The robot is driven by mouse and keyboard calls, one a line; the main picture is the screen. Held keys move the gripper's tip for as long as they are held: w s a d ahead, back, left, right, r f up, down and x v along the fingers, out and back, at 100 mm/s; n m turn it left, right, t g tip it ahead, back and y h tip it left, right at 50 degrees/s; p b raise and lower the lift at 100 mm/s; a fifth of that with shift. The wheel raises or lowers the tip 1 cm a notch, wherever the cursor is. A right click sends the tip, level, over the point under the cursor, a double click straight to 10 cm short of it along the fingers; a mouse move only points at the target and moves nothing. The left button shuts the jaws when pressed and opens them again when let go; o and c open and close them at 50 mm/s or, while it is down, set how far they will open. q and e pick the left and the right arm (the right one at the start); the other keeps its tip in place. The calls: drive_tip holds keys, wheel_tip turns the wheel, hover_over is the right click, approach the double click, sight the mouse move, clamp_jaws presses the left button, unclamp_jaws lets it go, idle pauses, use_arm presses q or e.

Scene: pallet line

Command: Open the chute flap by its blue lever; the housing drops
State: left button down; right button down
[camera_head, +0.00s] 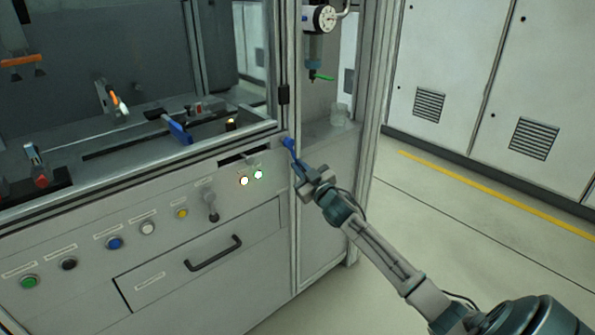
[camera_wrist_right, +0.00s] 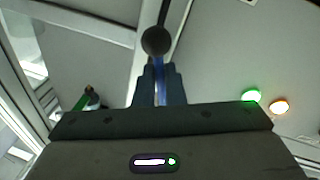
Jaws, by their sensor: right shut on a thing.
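The blue lever (camera_head: 289,144) stands at the front right corner post of the machine, beside a dark slot (camera_head: 240,157) in the front panel. My right gripper (camera_head: 296,163) is at the lever and shut on it. In the right wrist view, the closed fingers (camera_wrist_right: 158,88) have a blue strip between them, and a dark round knob shows just past their tips. I cannot clearly make out the chute flap, and no housing can be told for certain. My left gripper is not in view.
Two lit lamps (camera_head: 251,178) sit under the slot. A green-tipped tool (camera_head: 318,76) hangs above right. The floor at right is clear.

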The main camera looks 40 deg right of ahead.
drive_tip(key=shift+d+r+n, duration=0.1)
drive_tip(key=shift+d+n, duration=0.15)
drive_tip(key=shift+n, duration=0.15)
drive_tip(key=shift+d+r, duration=0.1)
idle(0.4)
drive_tip(key=c, duration=1.5)
unclamp_jaws()
